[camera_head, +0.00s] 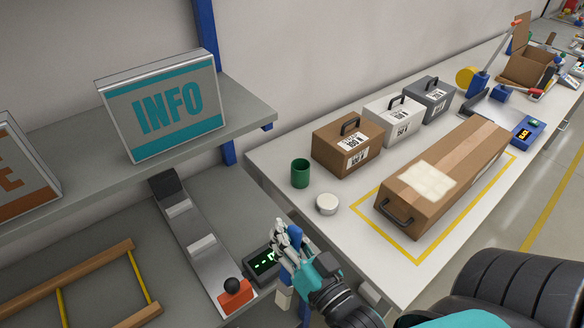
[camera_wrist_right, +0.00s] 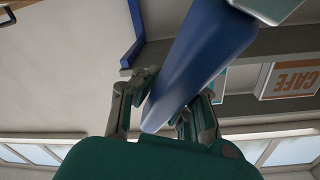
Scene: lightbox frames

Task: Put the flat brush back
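My right gripper (camera_head: 287,250) is at the lower middle of the head view, just off the left front corner of the white table. It is shut on the flat brush. In the right wrist view the brush's blue handle (camera_wrist_right: 200,65) runs between the fingers, with a pale metallic part (camera_wrist_right: 268,8) at the top edge. In the head view a cream end (camera_head: 283,298) shows below the fingers; the rest is mostly hidden by the hand. A green cup (camera_head: 300,174) stands upright on the table, beyond the gripper. My left gripper is not in view.
A round white container (camera_head: 327,204) stands beside the cup. A long carton (camera_head: 445,175) lies inside a yellow outline, with several handled boxes behind. A dark green-lit display (camera_head: 263,262) and a scale-like orange block (camera_head: 236,295) lie left of the gripper. A shelf (camera_head: 80,190) holds an INFO sign.

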